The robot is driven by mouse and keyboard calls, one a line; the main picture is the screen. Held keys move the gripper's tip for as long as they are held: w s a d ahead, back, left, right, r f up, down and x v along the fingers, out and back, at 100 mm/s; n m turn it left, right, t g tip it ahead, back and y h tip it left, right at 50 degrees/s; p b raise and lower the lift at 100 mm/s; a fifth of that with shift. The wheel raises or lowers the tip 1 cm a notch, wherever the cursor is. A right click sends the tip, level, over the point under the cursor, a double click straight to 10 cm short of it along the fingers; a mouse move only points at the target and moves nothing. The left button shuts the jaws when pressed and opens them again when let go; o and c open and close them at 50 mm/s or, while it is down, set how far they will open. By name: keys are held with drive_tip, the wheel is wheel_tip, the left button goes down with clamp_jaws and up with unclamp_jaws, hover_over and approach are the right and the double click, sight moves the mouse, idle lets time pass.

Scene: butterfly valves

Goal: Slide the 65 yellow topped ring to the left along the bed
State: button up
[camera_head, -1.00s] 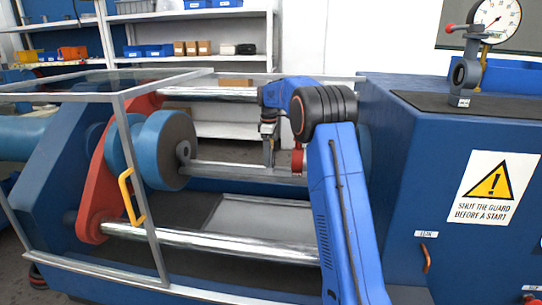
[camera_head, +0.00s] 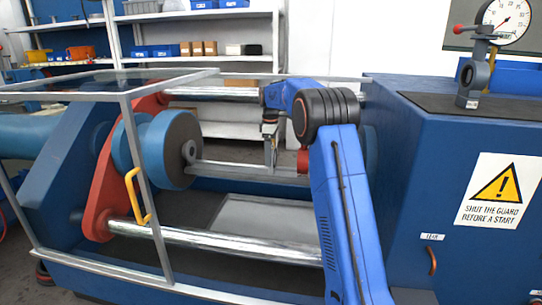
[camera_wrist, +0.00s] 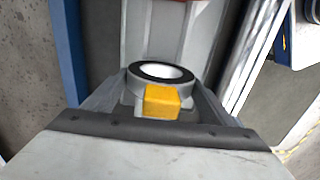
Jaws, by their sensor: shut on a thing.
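The grey ring (camera_wrist: 134,86) with a dark rim and a yellow block (camera_wrist: 161,102) on it sits between my fingers in the wrist view. My gripper (camera_wrist: 160,98) is shut on it, with one finger at each side. No number is readable on it. In the head view my gripper (camera_head: 270,152) points down at the grey bed (camera_head: 235,174), right of the bed's middle. The ring cannot be made out there. In the wrist view the pale bed (camera_wrist: 165,35) runs up behind the ring.
A red part (camera_head: 303,160) is just right of my gripper. Steel bars (camera_head: 220,245) and the guard frame (camera_head: 143,180) border the space. The bed's stretch left of my gripper looks clear.

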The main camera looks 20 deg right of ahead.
drive_tip(key=shift+w+a, duration=0.15)
drive_tip(key=shift+a, duration=0.05)
drive_tip(key=shift+w+a, duration=0.55)
drive_tip(key=shift+a, duration=0.3)
drive_tip(key=shift+w+a, duration=0.4)
drive_tip(key=shift+a, duration=0.2)
drive_tip(key=shift+w+a, duration=0.2)
drive_tip(key=shift+a, duration=0.1)
drive_tip(key=shift+w+a, duration=0.45)
drive_tip(key=shift+a, duration=0.2)
drive_tip(key=shift+w+a, duration=0.6)
drive_tip(key=shift+a, duration=0.3)
drive_tip(key=shift+w+a, duration=0.5)
drive_tip(key=shift+a, duration=0.2)
drive_tip(key=shift+w+a, duration=0.2)
drive_tip(key=shift+a, duration=0.1)
drive_tip(key=shift+w+a, duration=0.6)
drive_tip(key=shift+a, duration=0.25)
